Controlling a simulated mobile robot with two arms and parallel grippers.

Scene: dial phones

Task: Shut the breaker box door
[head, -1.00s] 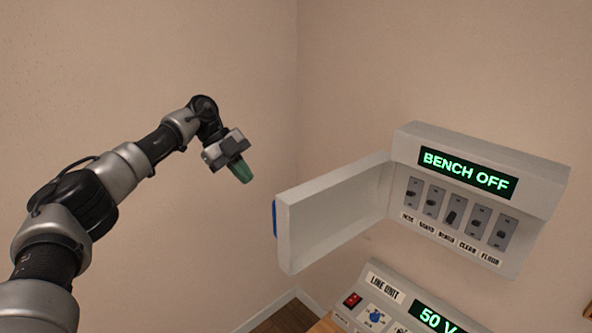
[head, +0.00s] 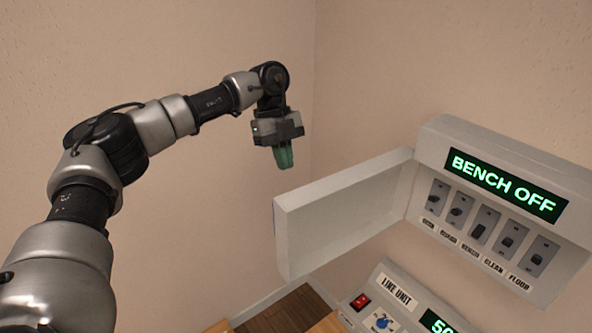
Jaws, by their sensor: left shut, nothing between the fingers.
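The breaker box (head: 432,141) is on the right of the head view, with a lit green "BENCH OFF" display and a row of several switches, all exposed. Its door (head: 340,215) stands wide open, swung out to the left from the hinge at the box's left edge. My left gripper (head: 284,161), with green fingers, is shut and empty. It points down just above and behind the door's free left end in the picture; I see no clear contact. The door's outer face is hidden from view. My right gripper is not in view.
The line unit (head: 397,292) with a red switch and a blue knob sits below the box, cut off by the bottom edge. Bare walls meet in a corner behind the gripper. Wooden floor (head: 285,310) shows at the bottom.

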